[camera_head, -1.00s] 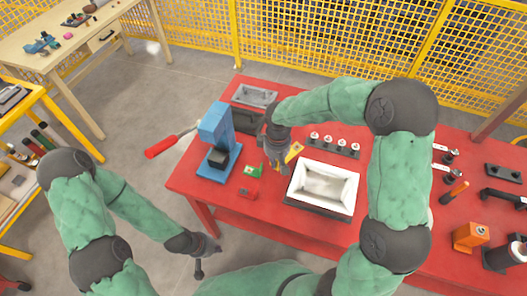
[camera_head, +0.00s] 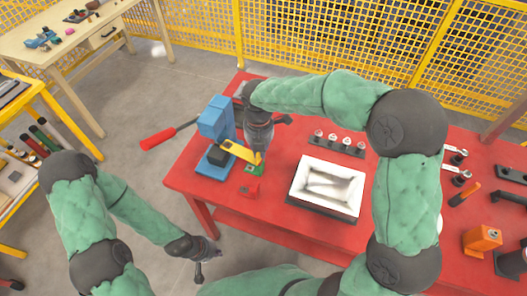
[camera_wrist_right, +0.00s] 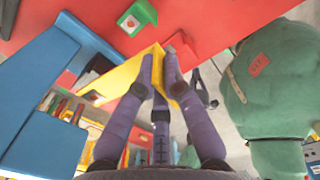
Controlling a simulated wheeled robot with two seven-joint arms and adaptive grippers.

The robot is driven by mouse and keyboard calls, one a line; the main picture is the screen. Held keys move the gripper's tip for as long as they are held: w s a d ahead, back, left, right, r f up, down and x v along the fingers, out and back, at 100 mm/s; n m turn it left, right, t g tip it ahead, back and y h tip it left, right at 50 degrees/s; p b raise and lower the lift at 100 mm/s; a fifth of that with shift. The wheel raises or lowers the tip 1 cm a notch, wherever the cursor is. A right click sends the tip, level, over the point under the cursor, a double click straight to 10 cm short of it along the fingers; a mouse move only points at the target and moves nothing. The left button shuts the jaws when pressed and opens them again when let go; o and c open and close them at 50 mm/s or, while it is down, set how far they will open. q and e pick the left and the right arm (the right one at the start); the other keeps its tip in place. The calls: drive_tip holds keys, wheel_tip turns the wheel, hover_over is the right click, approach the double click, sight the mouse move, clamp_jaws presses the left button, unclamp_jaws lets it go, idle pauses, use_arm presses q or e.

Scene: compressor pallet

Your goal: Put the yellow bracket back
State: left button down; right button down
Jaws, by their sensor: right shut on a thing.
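The yellow bracket (camera_head: 236,150) is held in my right gripper (camera_head: 258,158), above the red table between the blue press (camera_head: 214,125) and the green block (camera_head: 255,170). In the right wrist view the yellow bracket (camera_wrist_right: 130,78) lies between the closed fingertips of the right gripper (camera_wrist_right: 160,75), and the blue press (camera_wrist_right: 45,95) is at left. The bracket's left end overlaps the press in the head view; I cannot tell whether they touch. My left gripper (camera_head: 208,252) is away from the table at lower left; its finger opening is too small to judge.
A red block (camera_head: 249,190) lies in front of the green block. A white bin (camera_head: 326,187) stands to the right, with a rack of several pegs (camera_head: 340,142) behind it. A red-handled tool (camera_head: 158,140) sticks out past the table's left edge.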

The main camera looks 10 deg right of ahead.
drive_tip(key=shift+a+r+n, duration=0.15)
drive_tip(key=shift+a+n, duration=0.05)
drive_tip(key=shift+n, duration=0.6)
drive_tip(key=shift+w+d, duration=0.15)
drive_tip(key=shift+w, duration=0.05)
drive_tip(key=w+d+f+b, duration=0.1)
drive_tip(key=w+d+f, duration=0.1)
drive_tip(key=d+f, duration=0.1)
drive_tip(key=w+d+f+b, duration=0.2)
drive_tip(key=w+d+f, duration=0.1)
drive_tip(key=w+d+f+b, duration=0.2)
drive_tip(key=w+d+f, duration=0.1)
drive_tip(key=shift+w+d, duration=0.15)
drive_tip(key=shift+d, duration=0.2)
drive_tip(key=shift+w+d+f, duration=0.1)
drive_tip(key=shift+d+f, duration=0.05)
drive_tip(key=shift+f, duration=0.15)
wheel_tip(320, 180, down, 4)
drive_tip(key=b, duration=0.2)
drive_tip(key=shift+w+d+r+b, duration=0.1)
drive_tip(key=shift+w+r+b, duration=0.05)
drive_tip(key=shift+r+b, duration=0.15)
